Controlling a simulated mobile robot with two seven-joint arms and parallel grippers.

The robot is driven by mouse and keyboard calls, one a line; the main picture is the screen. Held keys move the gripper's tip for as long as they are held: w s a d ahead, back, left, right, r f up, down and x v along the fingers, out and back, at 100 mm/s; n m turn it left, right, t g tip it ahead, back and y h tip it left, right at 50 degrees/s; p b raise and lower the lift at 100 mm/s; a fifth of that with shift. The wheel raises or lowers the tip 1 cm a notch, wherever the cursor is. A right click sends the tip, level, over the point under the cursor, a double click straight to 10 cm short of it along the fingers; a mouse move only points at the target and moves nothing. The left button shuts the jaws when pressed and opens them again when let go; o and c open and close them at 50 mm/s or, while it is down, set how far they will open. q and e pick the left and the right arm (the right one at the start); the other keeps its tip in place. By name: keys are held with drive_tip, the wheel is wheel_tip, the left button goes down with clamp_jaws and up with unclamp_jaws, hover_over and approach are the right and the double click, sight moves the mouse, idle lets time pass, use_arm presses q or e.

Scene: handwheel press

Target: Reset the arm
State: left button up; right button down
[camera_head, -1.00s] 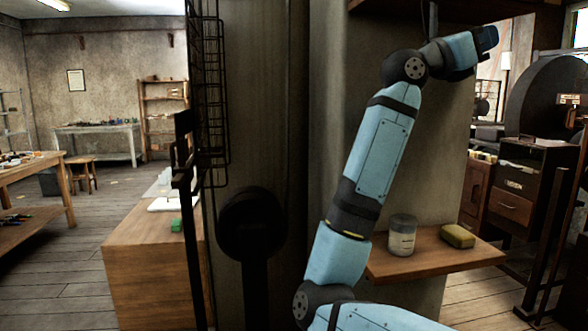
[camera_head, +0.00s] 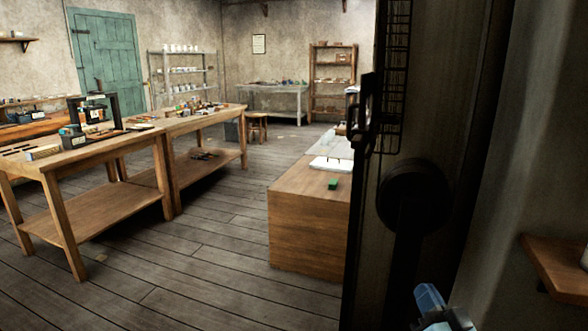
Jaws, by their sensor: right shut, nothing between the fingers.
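My right arm shows only as a small light-blue and grey end piece at the bottom edge, right of centre, where my right gripper (camera_head: 431,299) is low in the picture. It is shut with nothing in it, and it appears apart from the dark press parts behind it. Most of the arm is cut off by the frame. My left gripper is not in view.
A dark column with a round black disc (camera_head: 414,198) stands close on the right. A small wooden shelf (camera_head: 558,266) juts in at the right edge. A wooden cabinet (camera_head: 310,230) and long workbenches (camera_head: 110,190) stand left. Plank floor (camera_head: 200,270) between them is clear.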

drive_tip(key=s+a+f+n+g, duration=0.2)
drive_tip(key=s+a+f+g, duration=0.1)
drive_tip(key=s+f, duration=0.45)
drive_tip(key=s+a+f+n+g, duration=0.1)
drive_tip(key=s+a+f+g, duration=0.25)
drive_tip(key=s+f, duration=0.45)
drive_tip(key=s+a+f+n+g, duration=0.2)
drive_tip(key=s+f+g, duration=0.3)
drive_tip(key=f, duration=0.4)
use_arm(q)
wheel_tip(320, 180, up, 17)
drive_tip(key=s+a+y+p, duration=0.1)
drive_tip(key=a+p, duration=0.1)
drive_tip(key=p, duration=2.4)
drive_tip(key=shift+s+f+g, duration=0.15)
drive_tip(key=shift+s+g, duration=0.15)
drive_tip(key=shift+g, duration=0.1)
use_arm(e)
wheel_tip(320, 180, up, 17)
drive_tip(key=s+d, duration=0.2)
drive_tip(key=shift+t, duration=0.45)
